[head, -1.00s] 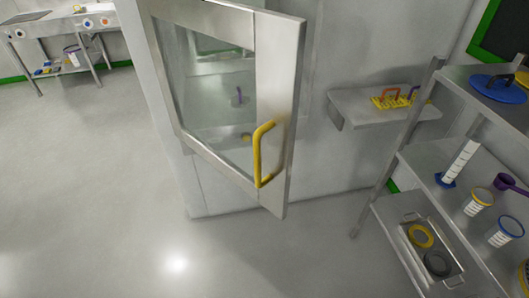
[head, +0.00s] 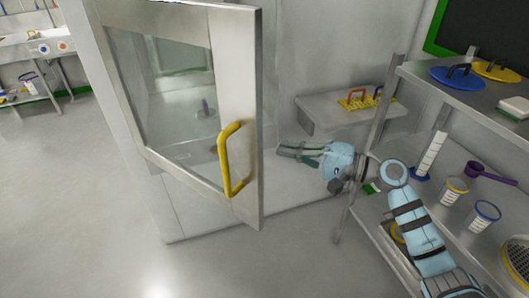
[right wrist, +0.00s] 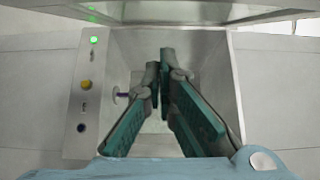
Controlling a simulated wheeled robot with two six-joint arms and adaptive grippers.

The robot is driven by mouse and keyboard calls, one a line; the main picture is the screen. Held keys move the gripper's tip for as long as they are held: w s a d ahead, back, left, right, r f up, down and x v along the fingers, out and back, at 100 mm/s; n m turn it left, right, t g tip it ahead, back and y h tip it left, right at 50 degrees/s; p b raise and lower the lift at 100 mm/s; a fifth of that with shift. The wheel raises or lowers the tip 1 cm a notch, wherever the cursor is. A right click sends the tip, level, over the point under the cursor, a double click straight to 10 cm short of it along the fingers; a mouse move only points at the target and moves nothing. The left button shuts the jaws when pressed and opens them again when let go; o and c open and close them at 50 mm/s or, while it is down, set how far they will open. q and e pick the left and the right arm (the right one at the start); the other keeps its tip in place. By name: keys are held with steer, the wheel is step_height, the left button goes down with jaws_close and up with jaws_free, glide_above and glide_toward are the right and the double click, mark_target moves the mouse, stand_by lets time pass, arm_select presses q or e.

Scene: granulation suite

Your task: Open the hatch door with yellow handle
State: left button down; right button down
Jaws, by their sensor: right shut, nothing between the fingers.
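The hatch door (head: 235,75) is a metal frame with a glass pane, and it stands partly open. Its yellow handle (head: 224,165) is a bent bar near the door's free edge. My right gripper (head: 281,151) is shut and empty, just right of that edge in the head view, apart from the handle. In the right wrist view the gripper's green fingers (right wrist: 159,60) point toward the open hatch chamber (right wrist: 210,60). The handle does not show there. A small purple-handled thing (right wrist: 121,92) is inside the chamber. My left gripper is out of view.
A control panel (right wrist: 85,110) with a green light and buttons is left of the chamber in the wrist view. A wall shelf (head: 315,112) holds a yellow rack. A metal shelf unit (head: 420,75) with lids and cups stands at right. The floor at left is clear.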

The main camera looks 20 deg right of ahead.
mark_target(262, 157)
steer(key=a+p, duration=0.2)
steer(key=a, duration=0.4)
steer(key=shift+s, duration=0.25)
steer(key=shift+a, duration=0.15)
steer(key=shift+a, duration=0.1)
